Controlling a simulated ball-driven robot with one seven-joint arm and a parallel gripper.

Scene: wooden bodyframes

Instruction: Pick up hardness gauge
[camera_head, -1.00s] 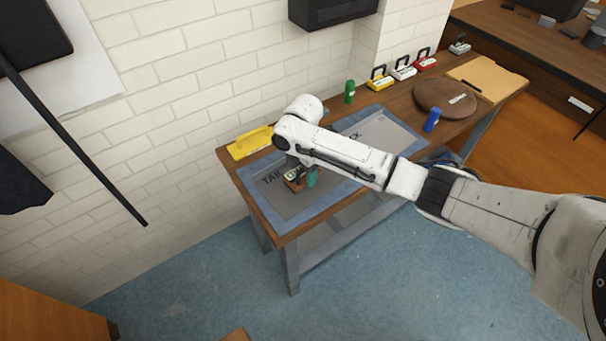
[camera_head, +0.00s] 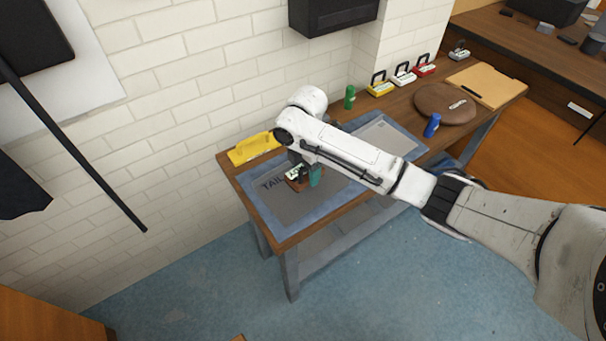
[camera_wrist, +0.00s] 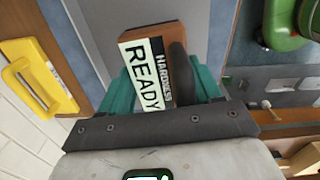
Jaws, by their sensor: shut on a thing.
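The hardness gauge (camera_wrist: 147,62) is a brown block with a white and black label reading "HARDNESS" and "READY". In the wrist view it sits between the teal fingers of my gripper (camera_wrist: 160,92), which is shut on it. In the head view the gauge (camera_head: 297,179) shows beneath the end of my arm, over the grey "TAIL" panel (camera_head: 290,207) of the blue-edged mat. A teal finger of my gripper (camera_head: 312,176) covers part of it. I cannot tell for certain how far it is above the mat.
A yellow tool (camera_head: 254,148) lies at the table's left rear edge. A green cylinder (camera_head: 350,97), a blue cylinder (camera_head: 432,125) and a brown round cushion (camera_head: 445,104) stand further right. Several coloured lock-like boxes line the back. The mat's front left part is clear.

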